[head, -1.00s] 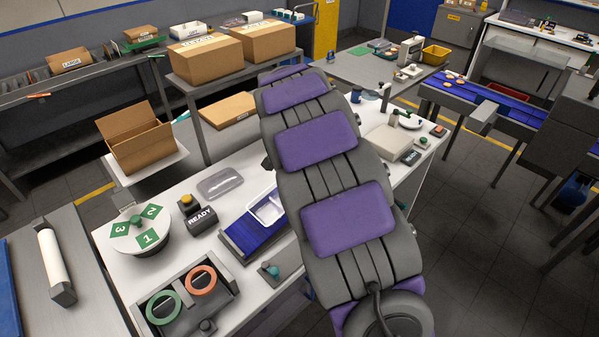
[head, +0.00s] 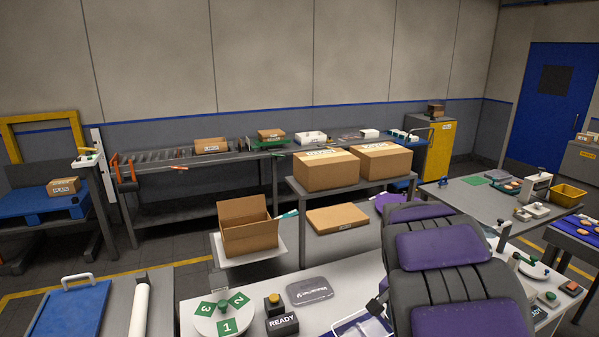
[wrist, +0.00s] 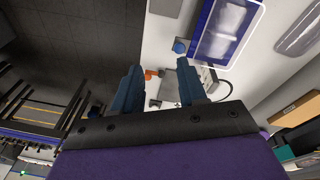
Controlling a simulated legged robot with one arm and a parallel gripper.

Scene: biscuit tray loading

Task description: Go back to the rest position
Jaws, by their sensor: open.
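My gripper (wrist: 156,88) shows in the wrist view with its two dark blue fingers apart and nothing between them. It is above the edge of the white worktable (wrist: 160,40), with dark floor to the left. A clear tray (wrist: 226,30) on a blue base lies on the table beyond the fingers. In the head view, my purple and grey arm covers the lower right, and my gripper is hidden. The clear tray (head: 362,328) shows partly at the bottom edge there.
A numbered turntable (head: 226,310), a READY block (head: 282,323) and a clear lid (head: 309,290) are on the worktable. An open carton (head: 248,228) stands behind it. Two closed cartons (head: 326,170) (head: 381,161) sit on a grey table. A roller conveyor (head: 220,158) runs along the wall.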

